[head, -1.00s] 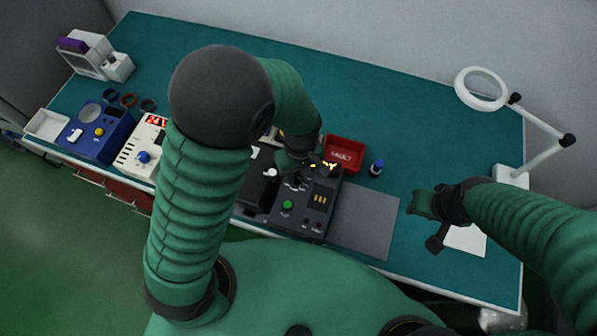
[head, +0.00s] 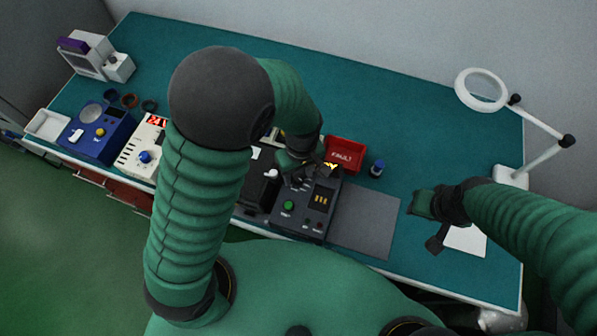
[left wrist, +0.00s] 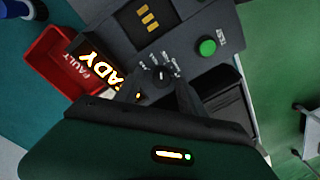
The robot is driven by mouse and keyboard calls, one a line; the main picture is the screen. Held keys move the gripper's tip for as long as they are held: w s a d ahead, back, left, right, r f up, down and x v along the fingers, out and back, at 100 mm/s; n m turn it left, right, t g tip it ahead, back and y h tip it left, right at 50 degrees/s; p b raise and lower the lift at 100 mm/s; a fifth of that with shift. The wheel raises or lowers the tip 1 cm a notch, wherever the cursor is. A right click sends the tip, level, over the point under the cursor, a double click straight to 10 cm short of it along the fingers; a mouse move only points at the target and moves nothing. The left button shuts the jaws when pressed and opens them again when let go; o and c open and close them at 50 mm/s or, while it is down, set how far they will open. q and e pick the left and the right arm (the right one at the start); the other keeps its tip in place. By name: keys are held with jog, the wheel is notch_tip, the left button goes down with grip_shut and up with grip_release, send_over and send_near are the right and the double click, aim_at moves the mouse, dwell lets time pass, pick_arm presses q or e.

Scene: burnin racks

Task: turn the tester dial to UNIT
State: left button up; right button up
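The dark grey tester (head: 313,225) stands near the front of the bench, with a green button (left wrist: 208,47) and a lit display (left wrist: 103,75) ending in "ADY". Its small black dial (left wrist: 160,73) has a light pointer mark and white labels around it, too small to read surely. My left gripper (head: 303,180) is over the tester's upper part and hides the dial in the head view. In the left wrist view its two dark fingers (left wrist: 157,92) are apart, close to either side of the dial; contact is unclear. My right gripper (head: 426,222) is over the bench's right part, away from the tester.
A red FAULT bin (head: 345,154) stands behind the tester, with a blue bottle (head: 377,168) beside it. A grey mat (head: 365,222) lies to the right. Blue (head: 98,133) and white (head: 138,148) units stand left. A white ring lamp (head: 481,90) stands right.

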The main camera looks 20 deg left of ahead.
aim_at(301, 175)
pick_arm(q)
notch_tip(301, 175, up, 17)
jog(key=shift+w+d+f, duration=0.15)
jog(key=shift+w+d, duration=0.15)
dwell(0.4)
